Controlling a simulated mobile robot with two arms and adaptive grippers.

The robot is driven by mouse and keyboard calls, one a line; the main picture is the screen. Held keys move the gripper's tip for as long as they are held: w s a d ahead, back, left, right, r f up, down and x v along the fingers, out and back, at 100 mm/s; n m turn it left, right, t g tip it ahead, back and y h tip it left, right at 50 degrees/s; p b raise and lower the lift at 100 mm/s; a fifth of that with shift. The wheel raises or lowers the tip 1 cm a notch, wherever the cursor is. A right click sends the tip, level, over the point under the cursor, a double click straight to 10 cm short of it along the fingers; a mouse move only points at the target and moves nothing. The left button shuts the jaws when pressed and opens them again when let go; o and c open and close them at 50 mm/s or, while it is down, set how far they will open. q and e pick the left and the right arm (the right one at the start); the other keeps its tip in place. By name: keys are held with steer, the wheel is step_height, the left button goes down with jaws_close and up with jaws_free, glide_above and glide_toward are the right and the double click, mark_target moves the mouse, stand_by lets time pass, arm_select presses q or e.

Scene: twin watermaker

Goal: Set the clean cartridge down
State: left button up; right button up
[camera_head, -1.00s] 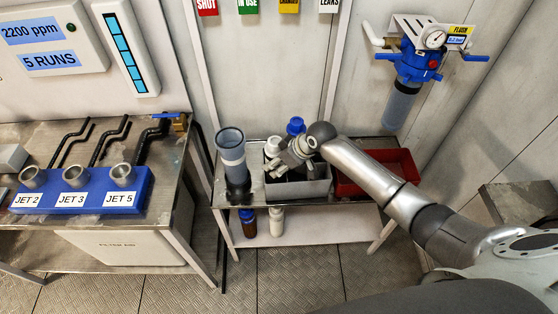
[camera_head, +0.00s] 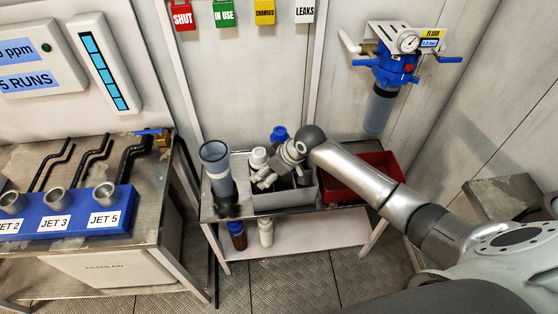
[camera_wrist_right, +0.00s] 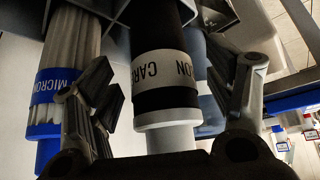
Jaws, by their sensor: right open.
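A black cartridge with a white CARBON band (camera_wrist_right: 165,66) and a white end cap stands between the fingers of my right gripper (camera_wrist_right: 178,82) in the right wrist view. The fingers are open, one on each side of it. In the head view my right gripper (camera_head: 268,181) is at the left part of the grey crate (camera_head: 292,201), beside a white cap (camera_head: 259,157). A blue cap (camera_head: 279,133) shows behind the gripper. My left gripper is out of view.
A clear housing (camera_head: 217,170) stands left of the crate, and a red bin (camera_head: 350,189) is to its right. A blue filter head (camera_head: 394,65) is on the wall.

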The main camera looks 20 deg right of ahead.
steer(key=v, duration=0.9)
steer(key=shift+s+d+r, duration=0.15)
steer(key=shift+s+r, duration=0.05)
steer(key=shift+r, duration=0.1)
